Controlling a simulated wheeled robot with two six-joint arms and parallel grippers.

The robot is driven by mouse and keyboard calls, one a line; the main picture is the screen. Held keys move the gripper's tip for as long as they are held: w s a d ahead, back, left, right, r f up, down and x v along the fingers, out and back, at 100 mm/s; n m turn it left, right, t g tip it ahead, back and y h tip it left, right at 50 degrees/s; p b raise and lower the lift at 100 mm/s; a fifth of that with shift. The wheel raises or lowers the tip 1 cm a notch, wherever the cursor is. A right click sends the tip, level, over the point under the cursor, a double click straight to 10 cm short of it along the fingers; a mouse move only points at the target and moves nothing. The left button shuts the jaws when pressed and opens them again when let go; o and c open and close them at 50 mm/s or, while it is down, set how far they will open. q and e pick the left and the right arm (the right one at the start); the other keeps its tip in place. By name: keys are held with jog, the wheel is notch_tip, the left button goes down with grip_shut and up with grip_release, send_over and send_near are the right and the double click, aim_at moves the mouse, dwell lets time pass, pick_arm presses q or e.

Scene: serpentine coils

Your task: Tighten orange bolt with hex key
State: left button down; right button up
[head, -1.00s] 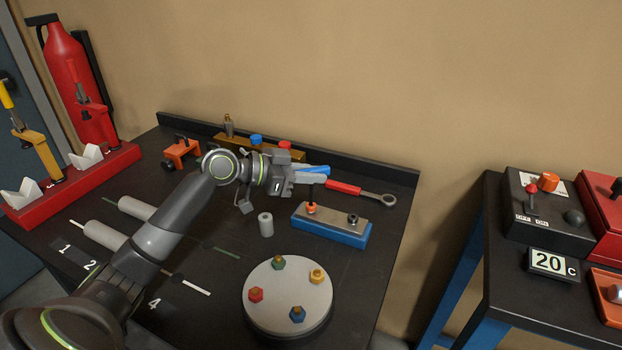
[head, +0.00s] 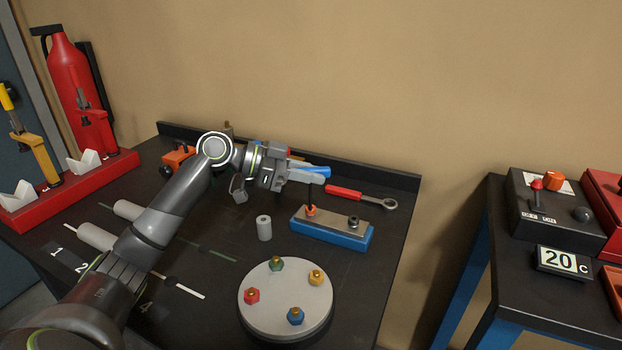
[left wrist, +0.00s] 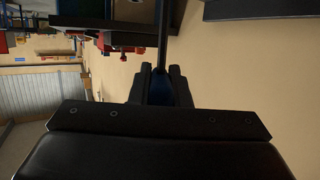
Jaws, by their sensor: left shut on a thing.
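The orange bolt (head: 310,211) stands at the left end of a tan-topped blue block (head: 340,238) on the dark bench. A dark bolt (head: 353,222) stands at the block's right end. My left gripper (head: 301,176) is shut on the blue handle of the hex key (head: 316,171), above and behind the block. The key's dark shank drops to the orange bolt's head; whether it is seated is too small to tell. In the left wrist view, the blue handle (left wrist: 160,90) sits between the fingers, with a dark shaft beyond. My right gripper is not in view.
A red-handled wrench (head: 360,196) lies right of the gripper. A round grey plate (head: 285,298) with several coloured bolts and a grey cylinder (head: 264,228) stand in front. A raised ledge (head: 380,174) runs along the bench's back. A second table is at right.

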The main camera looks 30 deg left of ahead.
pick_arm(q)
jog(key=shift+s+d+m+g+h+b, duration=0.2)
jog(key=shift+s+m+g+h+b, duration=0.15)
jog(key=shift+m+g, duration=0.2)
jog(key=shift+w+f+m+g+h+b, duration=0.15)
jog(key=shift+m+g+h+b, duration=0.1)
jog(key=shift+m+g+b, duration=0.4)
jog(key=shift+a+m+g, duration=0.1)
jog(key=shift+m+g, duration=0.2)
jog(key=shift+g, duration=0.4)
jog(key=shift+w+f+m+g+h+b, duration=0.15)
jog(key=shift+m+g+h+b, duration=0.3)
jog(key=shift+m+g, duration=0.25)
jog(key=shift+w+a+f+m+g, duration=0.15)
jog(key=shift+w+m+g, duration=0.1)
jog(key=shift+g, duration=0.15)
jog(key=shift+w+d+f+m+g, duration=0.15)
jog(key=shift+m+g, duration=0.1)
jog(key=shift+g, duration=0.15)
jog(key=shift+a, duration=0.1)
jog(key=shift+r, duration=0.15)
